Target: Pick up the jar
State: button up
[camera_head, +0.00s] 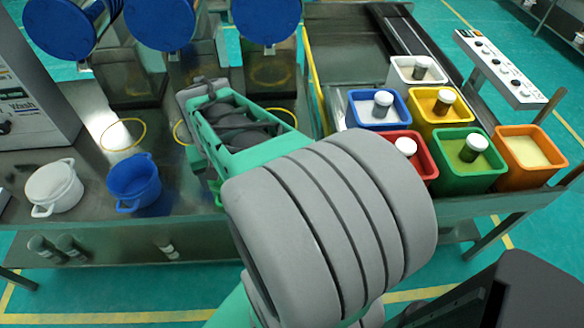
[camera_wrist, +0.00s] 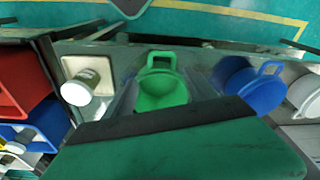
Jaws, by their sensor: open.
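In the head view my arm hides that spot. Similar white-lidded jars (camera_head: 383,100) stand in several of the coloured bins. My gripper (camera_head: 203,92) is over the bench, left of the bins. It is open and apart from the jar.
A green pot (camera_wrist: 160,92) sits between the jar and a blue pot (camera_head: 134,184). A white pot (camera_head: 54,188) stands farther left. Coloured bins, including an orange one (camera_head: 528,158), crowd the right. Blue-capped sieve units (camera_head: 160,22) stand behind on the left.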

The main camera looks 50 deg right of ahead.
jog(key=o, duration=0.3)
jog(key=s+d+f+m, duration=0.2)
jog(key=s+d, duration=0.1)
jog(key=d, duration=0.2)
jog(key=s+d+f+m+g, duration=0.1)
jog(key=s+d+f+m, duration=0.1)
jog(key=d, duration=0.3)
jog(key=s+d+f+m+y, duration=0.1)
jog(key=s+d+f+m, duration=0.1)
jog(key=d, duration=0.4)
jog(key=shift+s+d+m+g+p, duration=0.1)
jog(key=shift+s+m+g+p, duration=0.2)
jog(key=shift+s+m, duration=0.6)
jog(key=shift+o, duration=0.2)
jog(key=d, duration=0.1)
jog(key=d+m, duration=0.2)
jog(key=shift+w+f, duration=0.2)
jog(key=shift+w, duration=0.05)
notch_tip(320, 180, down, 7)
jog(key=shift+w+f+p, duration=0.1)
jog(key=shift+f+p, duration=0.1)
jog(key=shift+p, duration=0.2)
jog(key=c, duration=1.5)
